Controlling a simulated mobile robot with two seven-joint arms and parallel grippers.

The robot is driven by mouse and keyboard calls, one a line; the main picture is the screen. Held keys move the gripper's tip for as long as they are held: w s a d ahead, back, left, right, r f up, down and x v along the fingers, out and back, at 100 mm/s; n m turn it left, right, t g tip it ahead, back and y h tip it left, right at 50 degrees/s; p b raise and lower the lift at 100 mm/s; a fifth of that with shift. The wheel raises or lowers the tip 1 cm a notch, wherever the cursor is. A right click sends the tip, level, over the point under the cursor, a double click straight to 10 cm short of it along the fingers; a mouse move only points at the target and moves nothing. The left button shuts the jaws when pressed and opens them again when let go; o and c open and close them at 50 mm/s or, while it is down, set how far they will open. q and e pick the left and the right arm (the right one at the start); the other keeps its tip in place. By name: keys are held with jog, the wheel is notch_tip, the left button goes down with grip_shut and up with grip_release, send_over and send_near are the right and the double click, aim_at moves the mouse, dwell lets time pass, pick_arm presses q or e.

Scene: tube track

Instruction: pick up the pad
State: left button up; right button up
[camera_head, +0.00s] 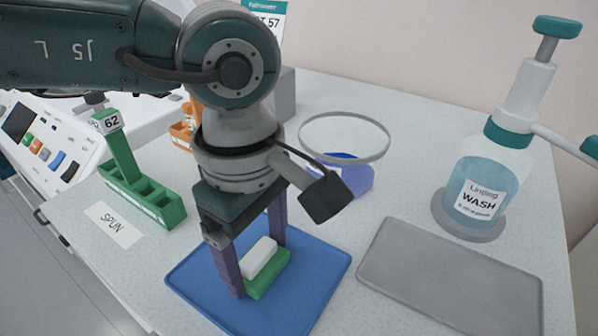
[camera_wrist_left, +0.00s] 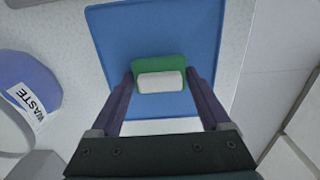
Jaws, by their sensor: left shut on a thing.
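The pad (camera_head: 268,284) is a green block with a white block on top. It is at the blue tray (camera_head: 205,271), and it also shows in the left wrist view (camera_wrist_left: 158,63). My left gripper (camera_head: 258,268) points down with its purple fingers on either side of the pad. It is shut on the pad. The left finger hides part of the pad in the head view. I cannot tell whether the pad's underside touches the tray. My right gripper is not in view.
A grey tray (camera_head: 450,278) lies to the right, below a wash bottle (camera_head: 485,180) on a round base. A green rack (camera_head: 150,192) marked 62 and a SPUN label (camera_head: 113,223) are at left.

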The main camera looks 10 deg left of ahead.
pick_arm(q)
jog(key=c, duration=0.5)
jog(key=shift+o, duration=0.2)
notch_tip(320, 180, up, 20)
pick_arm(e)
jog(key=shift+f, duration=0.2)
pick_arm(q)
notch_tip(320, 180, up, 6)
jog(key=r+m+p, duration=0.1)
jog(key=m+p, duration=0.4)
jog(key=m, duration=0.1)
send_over(256, 252)
jog(key=a, duration=0.3)
jog(key=s+a+r+m+p, duration=0.1)
jog(key=s+r+m+p, duration=0.1)
jog(key=r+p, duration=1.1)
jog(key=s+a+r+m+p, duration=0.1)
jog(key=s+r+m+p, duration=0.2)
jog(key=r+p, duration=1.1)
jog(key=s+a+r+m+p, duration=0.1)
jog(key=s+r+m+p, duration=0.1)
jog(key=r+p, duration=1.1)
jog(key=shift+s+a+r+m+p, duration=0.2)
jog(key=shift+s+m+p, duration=0.25)
jog(key=shift+p, duration=0.45)
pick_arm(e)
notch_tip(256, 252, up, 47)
